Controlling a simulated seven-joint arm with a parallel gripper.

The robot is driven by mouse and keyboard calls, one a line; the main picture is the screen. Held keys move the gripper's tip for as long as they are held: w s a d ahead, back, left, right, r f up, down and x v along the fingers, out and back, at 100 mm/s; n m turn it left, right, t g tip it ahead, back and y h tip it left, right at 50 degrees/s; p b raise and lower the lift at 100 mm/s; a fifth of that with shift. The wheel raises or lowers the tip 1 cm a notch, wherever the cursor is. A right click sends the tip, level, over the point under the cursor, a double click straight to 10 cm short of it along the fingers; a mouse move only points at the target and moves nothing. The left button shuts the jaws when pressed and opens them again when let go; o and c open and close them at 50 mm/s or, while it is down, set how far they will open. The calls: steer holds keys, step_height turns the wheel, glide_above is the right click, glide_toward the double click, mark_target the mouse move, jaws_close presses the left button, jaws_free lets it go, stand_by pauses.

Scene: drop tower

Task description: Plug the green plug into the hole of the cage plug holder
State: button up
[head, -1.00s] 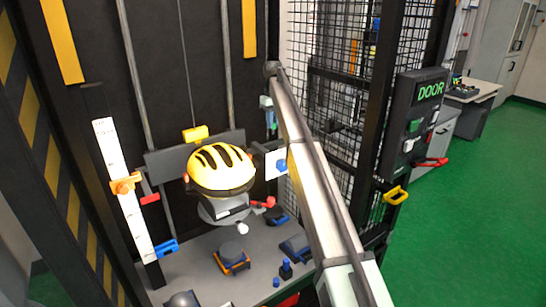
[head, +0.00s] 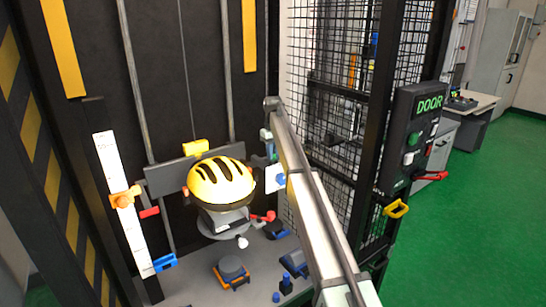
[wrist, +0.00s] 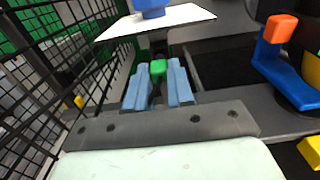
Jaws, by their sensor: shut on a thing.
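My gripper (head: 267,136) hangs in front of the tower's back wall, right of the yellow helmet and just above a white plate with a blue knob. In the wrist view its two pale blue fingers (wrist: 159,82) are shut on the green plug (wrist: 158,68), whose green end shows between the fingertips. In the head view the green plug (head: 271,149) is a small patch below the fingers. I cannot make out the cage plug holder or its hole for certain in either view.
The white plate (head: 268,187) with its blue knob (wrist: 152,9) is close to the fingers. The wire cage wall (wrist: 55,60) stands beside my gripper. The yellow helmet (head: 221,183) is to the left. The door panel (head: 412,135) is to the right.

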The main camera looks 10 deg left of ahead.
steer(key=shift+f, duration=0.8)
steer(key=shift+f, duration=0.25)
steer(key=o, duration=0.8)
